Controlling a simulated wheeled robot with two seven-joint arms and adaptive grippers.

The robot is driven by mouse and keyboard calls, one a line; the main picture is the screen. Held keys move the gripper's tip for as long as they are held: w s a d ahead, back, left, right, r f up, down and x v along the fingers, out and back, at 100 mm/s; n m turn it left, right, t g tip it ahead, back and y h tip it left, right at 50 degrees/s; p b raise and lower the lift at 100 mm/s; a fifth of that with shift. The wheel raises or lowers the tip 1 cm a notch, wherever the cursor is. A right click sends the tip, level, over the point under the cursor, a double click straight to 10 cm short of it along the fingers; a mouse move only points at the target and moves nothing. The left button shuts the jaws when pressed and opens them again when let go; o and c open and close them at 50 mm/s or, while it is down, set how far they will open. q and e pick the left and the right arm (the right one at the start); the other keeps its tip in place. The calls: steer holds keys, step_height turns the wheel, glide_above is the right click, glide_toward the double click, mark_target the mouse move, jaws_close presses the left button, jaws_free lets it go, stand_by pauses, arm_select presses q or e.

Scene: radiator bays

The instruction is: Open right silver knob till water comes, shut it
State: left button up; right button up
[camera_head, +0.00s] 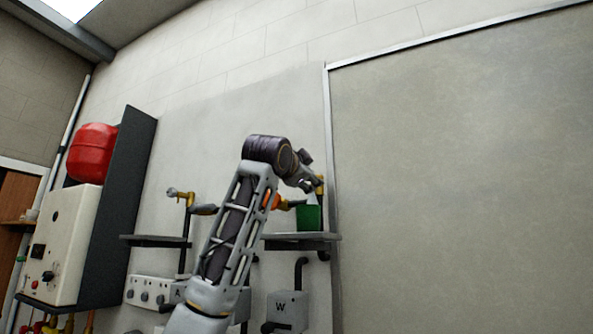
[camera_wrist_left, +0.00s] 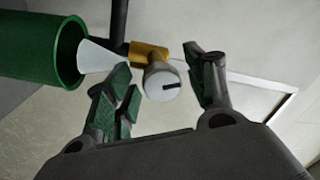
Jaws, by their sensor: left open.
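The right silver knob (camera_wrist_left: 162,86) sits on a brass valve (camera_wrist_left: 146,54), which also shows in the head view (camera_head: 319,187). My left gripper (camera_wrist_left: 158,75) is open, with its green-padded fingers on either side of the knob; contact is not clear. In the head view my left gripper (camera_head: 308,184) is small and partly hidden by its own wrist. A green cup (camera_head: 309,219) stands on the shelf below the valve and also shows in the wrist view (camera_wrist_left: 40,48). A pale white cone (camera_wrist_left: 100,58), apparently water, spreads from the valve into the cup's mouth. My right gripper is out of view.
A second tap with a silver knob (camera_head: 172,192) is on the left. Narrow shelves (camera_head: 325,237) jut from the wall below the taps. A grey box marked W (camera_head: 287,309) is lower down. A white boiler panel (camera_head: 62,245) and red tank (camera_head: 92,152) are at far left.

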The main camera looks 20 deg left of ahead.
arm_select(q)
steer(key=s+f, duration=0.1)
steer(key=s, duration=1)
steer(key=shift+s+a+f, duration=0.15)
steer(key=shift+s, duration=0.15)
stand_by(0.7)
